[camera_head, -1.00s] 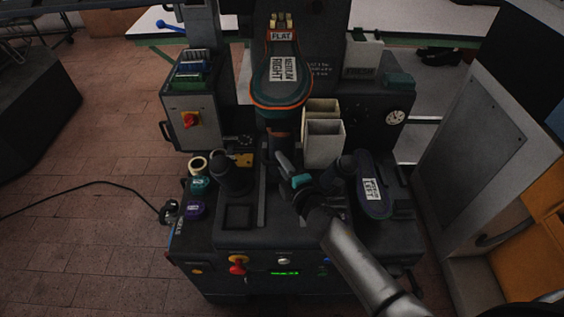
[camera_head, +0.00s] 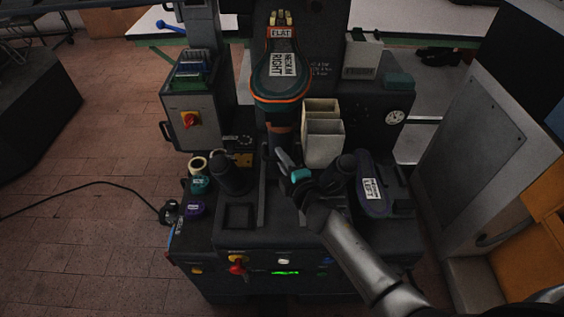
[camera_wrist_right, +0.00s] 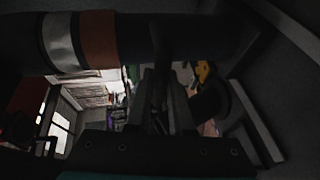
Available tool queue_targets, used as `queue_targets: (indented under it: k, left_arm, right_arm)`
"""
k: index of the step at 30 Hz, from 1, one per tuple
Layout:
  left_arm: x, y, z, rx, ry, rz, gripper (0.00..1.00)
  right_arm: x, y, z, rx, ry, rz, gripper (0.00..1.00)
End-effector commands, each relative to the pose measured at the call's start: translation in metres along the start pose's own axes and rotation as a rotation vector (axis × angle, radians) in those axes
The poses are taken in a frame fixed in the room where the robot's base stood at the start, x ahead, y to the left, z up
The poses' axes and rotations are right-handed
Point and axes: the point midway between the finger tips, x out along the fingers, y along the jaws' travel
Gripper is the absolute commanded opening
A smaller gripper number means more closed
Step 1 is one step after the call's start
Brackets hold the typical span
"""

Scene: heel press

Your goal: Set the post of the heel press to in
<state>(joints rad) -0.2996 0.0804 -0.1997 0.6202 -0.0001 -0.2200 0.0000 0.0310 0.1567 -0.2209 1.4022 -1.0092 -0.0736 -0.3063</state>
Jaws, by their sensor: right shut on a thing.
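The heel press (camera_head: 290,225) stands in the middle of the head view. Its post (camera_head: 282,128) rises at the centre, with a copper-coloured band, under a teal and orange shoe form (camera_head: 279,88) labelled RIGHT. In the right wrist view the post (camera_wrist_right: 83,42) crosses the top, with silver and copper bands. My right gripper (camera_head: 284,158) is at the post's lower front, below the shoe form. In the wrist view its fingers (camera_wrist_right: 160,100) are shut on a dark, narrow handle that seems to join the post; the contact is hard to see. My left gripper is not in view.
White bins (camera_head: 323,142) stand right of the post. A purple shoe form (camera_head: 372,185) labelled LEFT sits at the right, beside my right arm. A dark knob (camera_head: 233,176) stands at the left. A red switch (camera_head: 238,267) is on the front panel. A grey cabinet (camera_head: 480,140) is at the right.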

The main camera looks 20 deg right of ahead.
Motion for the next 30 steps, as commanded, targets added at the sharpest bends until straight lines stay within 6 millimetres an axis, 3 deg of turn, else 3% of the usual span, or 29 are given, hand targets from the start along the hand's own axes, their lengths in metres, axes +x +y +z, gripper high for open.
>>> queue_targets:
  k: [6, 17, 18, 26, 30]
  left_arm:
    - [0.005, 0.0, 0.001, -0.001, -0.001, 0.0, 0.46]
    - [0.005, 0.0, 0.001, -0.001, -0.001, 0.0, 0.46]
    - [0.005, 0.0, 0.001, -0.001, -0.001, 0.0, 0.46]
    - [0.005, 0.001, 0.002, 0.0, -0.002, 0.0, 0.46]
    - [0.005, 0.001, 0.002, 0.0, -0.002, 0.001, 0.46]
  right_arm:
    - [0.026, 0.007, 0.011, -0.003, -0.002, 0.003, 0.0]
    - [0.031, 0.01, 0.014, -0.002, -0.004, 0.003, 0.0]
    - [0.031, 0.01, 0.014, -0.002, -0.004, 0.004, 0.21]
    - [0.03, 0.009, 0.014, -0.002, -0.003, 0.003, 0.5]
    - [0.03, 0.009, 0.013, -0.001, -0.002, 0.002, 0.5]
